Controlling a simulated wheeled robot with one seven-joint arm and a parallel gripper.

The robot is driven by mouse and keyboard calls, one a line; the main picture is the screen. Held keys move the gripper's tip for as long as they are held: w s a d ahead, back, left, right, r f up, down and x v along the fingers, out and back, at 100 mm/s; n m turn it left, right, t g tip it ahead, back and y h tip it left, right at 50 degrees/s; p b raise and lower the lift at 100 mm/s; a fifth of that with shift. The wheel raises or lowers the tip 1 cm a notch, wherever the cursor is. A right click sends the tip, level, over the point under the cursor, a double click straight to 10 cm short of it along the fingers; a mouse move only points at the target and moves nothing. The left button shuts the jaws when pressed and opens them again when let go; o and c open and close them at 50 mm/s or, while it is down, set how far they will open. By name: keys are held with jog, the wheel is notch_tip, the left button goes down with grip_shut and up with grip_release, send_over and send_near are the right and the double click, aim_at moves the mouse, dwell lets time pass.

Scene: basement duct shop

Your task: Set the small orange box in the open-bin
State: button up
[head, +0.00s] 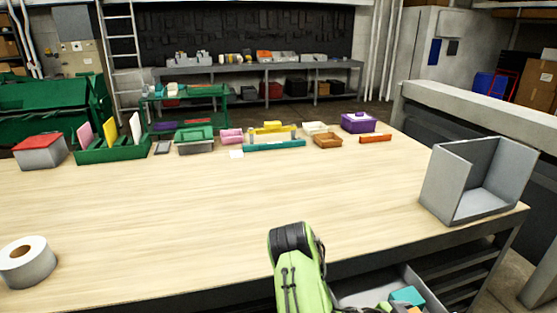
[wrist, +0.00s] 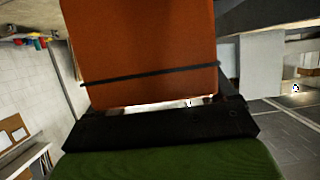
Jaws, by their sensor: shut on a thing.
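In the wrist view an orange box (wrist: 145,40) fills the upper middle, with a thin dark line across it. My gripper (wrist: 155,88) is shut on this box, with a dark finger at each side. The grey open-bin (head: 470,185) stands at the right corner of the wooden table in the head view, its near side open and its floor bare. In the head view my green arm shows at the bottom centre, but my gripper and the held box are out of sight there, so their distance from the bin cannot be told.
A tape roll (head: 27,262) stands at the table's front left. A green divided holder (head: 112,148), a red-lidded box (head: 40,152), a purple box (head: 358,122) and several small items line the back. An open drawer (head: 375,290) sits below the front edge. The table's middle (head: 240,195) is clear.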

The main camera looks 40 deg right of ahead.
jog(key=w+a+n+t+b, duration=0.1)
jog(key=w+a+n+t, duration=0.4)
jog(key=w, duration=0.7)
jog(key=w+a+n+t+b, duration=0.1)
jog(key=w+a+n+t, duration=0.4)
jog(key=w, duration=0.7)
jog(key=w+a+n+t+y, duration=0.2)
jog(key=w+a+n, duration=0.1)
jog(key=a, duration=0.7)
jog(key=w+a+r+n+t+y, duration=0.1)
jog(key=w+a+n+t+y, duration=0.2)
jog(key=a, duration=0.7)
jog(key=w+a+n+t+y+b, duration=0.1)
jog(key=w+a+n+t+y, duration=0.2)
jog(key=w+a, duration=0.3)
jog(key=a, duration=0.4)
jog(key=shift+w+r, duration=0.15)
jog(key=shift+w, duration=0.25)
jog(key=shift+d, duration=0.1)
